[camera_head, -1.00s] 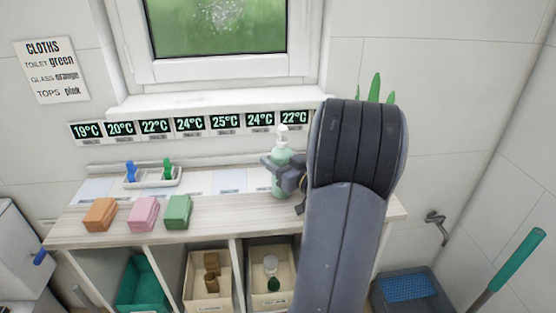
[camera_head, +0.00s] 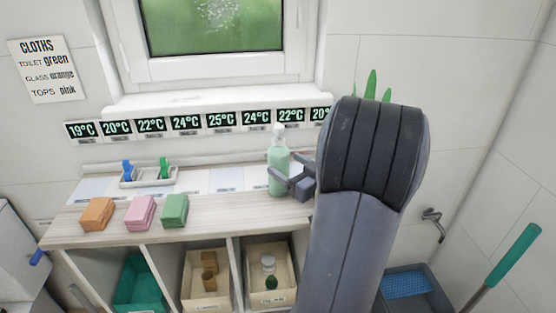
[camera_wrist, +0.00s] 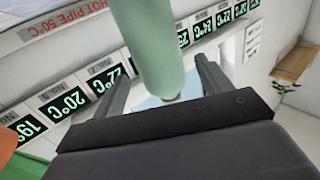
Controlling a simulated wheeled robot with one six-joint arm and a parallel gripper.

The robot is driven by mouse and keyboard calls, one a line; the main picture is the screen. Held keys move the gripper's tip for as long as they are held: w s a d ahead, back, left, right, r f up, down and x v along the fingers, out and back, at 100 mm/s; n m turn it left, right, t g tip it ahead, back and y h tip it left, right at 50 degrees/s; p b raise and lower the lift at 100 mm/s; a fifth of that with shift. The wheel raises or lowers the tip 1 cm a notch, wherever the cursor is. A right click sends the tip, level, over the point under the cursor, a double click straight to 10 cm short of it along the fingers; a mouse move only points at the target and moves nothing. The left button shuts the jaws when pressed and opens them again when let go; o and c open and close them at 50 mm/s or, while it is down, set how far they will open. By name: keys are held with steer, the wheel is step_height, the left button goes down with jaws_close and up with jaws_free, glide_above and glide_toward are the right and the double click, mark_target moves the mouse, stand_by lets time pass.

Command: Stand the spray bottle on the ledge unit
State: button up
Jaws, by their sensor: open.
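The spray bottle (camera_head: 278,165), pale green with a white top, stands upright on the wooden top of the ledge unit (camera_head: 215,207), towards its right end. My gripper (camera_head: 285,179) is open low beside the bottle, on its right and near side. In the wrist view the bottle (camera_wrist: 150,45) runs between my two spread fingers (camera_wrist: 163,72), with gaps on both sides. Its base shows clear of the gripper's palm. Whether a finger touches it in the head view I cannot tell. My arm hides the unit's right end.
Orange (camera_head: 97,214), pink (camera_head: 140,213) and green (camera_head: 174,210) blocks lie at the front left. A white tray (camera_head: 150,181) holds blue and green clips behind them. Temperature displays (camera_head: 186,124) line the wall behind. A plant (camera_head: 370,84) shows behind my arm.

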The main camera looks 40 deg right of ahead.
steer(key=s, duration=0.6)
steer(key=shift+s+d, duration=0.15)
steer(key=shift+s, duration=0.05)
